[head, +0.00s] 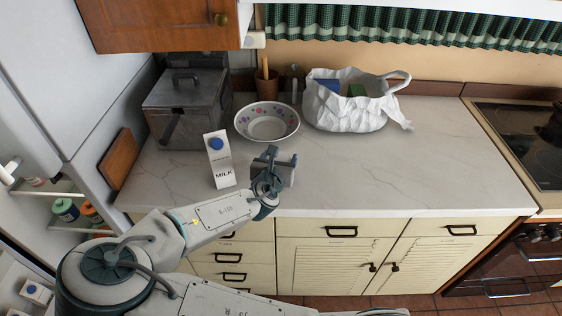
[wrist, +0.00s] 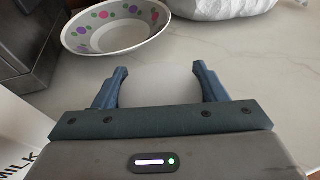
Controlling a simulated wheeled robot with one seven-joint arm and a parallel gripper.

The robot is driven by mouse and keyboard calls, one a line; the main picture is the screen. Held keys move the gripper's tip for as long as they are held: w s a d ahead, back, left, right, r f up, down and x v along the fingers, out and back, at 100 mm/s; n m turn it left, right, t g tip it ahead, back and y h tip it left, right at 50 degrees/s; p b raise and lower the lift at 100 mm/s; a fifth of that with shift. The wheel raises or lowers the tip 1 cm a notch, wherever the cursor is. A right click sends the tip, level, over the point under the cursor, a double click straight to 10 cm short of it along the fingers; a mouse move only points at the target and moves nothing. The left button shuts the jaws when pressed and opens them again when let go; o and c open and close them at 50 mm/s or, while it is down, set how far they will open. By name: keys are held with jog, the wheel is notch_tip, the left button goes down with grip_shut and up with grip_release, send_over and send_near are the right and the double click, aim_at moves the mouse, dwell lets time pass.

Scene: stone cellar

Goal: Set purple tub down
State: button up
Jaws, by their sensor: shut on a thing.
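My gripper (wrist: 161,68) has its two blue fingers on either side of a pale, whitish-grey rounded thing (wrist: 160,90), held between them. It is probably the tub, but no purple shows on it. In the head view my gripper (head: 272,157) is over the front part of the marble counter (head: 345,180), right of the milk carton. The held thing cannot be made out there. Its underside is hidden, so I cannot tell whether it touches the counter.
A milk carton (head: 218,162) stands close on the left. A flowered bowl (head: 267,136) is just beyond my gripper. A white bag (head: 345,115) stands behind to the right, and a grey lidded box (head: 185,120) at back left. The counter's right side is clear up to the hob (head: 520,140).

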jog(key=shift+f, duration=0.1)
jog(key=o, duration=1)
jog(key=shift+c, duration=0.2)
jog(key=shift+s+a+r, duration=0.1)
jog(key=shift+r, duration=0.15)
jog(key=v, duration=1.1)
jog(key=shift+s, duration=0.4)
jog(key=shift+a, duration=0.1)
